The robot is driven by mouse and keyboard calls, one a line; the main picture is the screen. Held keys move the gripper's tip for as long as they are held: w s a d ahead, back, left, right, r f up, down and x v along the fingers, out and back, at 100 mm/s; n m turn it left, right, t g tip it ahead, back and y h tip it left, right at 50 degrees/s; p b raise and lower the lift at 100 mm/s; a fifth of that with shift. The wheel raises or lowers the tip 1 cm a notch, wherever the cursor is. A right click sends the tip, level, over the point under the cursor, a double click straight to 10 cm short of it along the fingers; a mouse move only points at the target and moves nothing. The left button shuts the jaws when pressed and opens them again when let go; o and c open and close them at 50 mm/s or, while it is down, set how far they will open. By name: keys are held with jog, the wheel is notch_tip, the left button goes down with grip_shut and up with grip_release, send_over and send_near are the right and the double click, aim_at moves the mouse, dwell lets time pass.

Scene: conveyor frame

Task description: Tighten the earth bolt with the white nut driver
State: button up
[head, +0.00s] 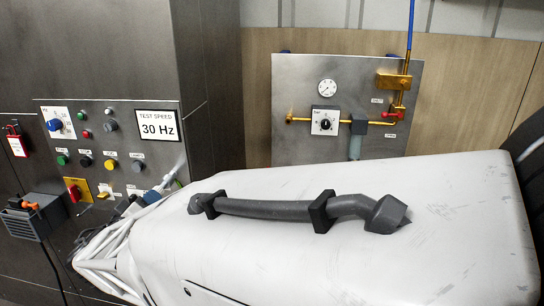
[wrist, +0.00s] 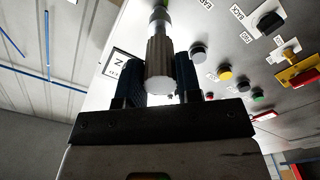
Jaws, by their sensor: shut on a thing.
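My gripper (wrist: 160,62) is shut on the ribbed grey-white handle of the nut driver (wrist: 159,75), with one dark finger on each side. The driver's pale butt end faces the wrist camera, and its shaft runs away toward the panel. In the head view, my gripper (head: 133,206) is at the lower right of the control panel, partly hidden by my white arm. The driver (head: 153,195) shows there as a small white piece by the panel. I cannot make out the earth bolt.
The grey control panel (head: 108,145) carries several coloured buttons, knobs and a "TEST SPEED 30 Hz" sign (head: 158,125). A dark box (head: 30,222) with an orange item is at the left. A gauge board (head: 345,75) with brass pipes stands behind my arm.

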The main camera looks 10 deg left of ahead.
jog(key=shift+w, duration=1.3)
dwell(0.4)
jog(key=m, duration=1.5)
jog(key=shift+m, duration=2.4)
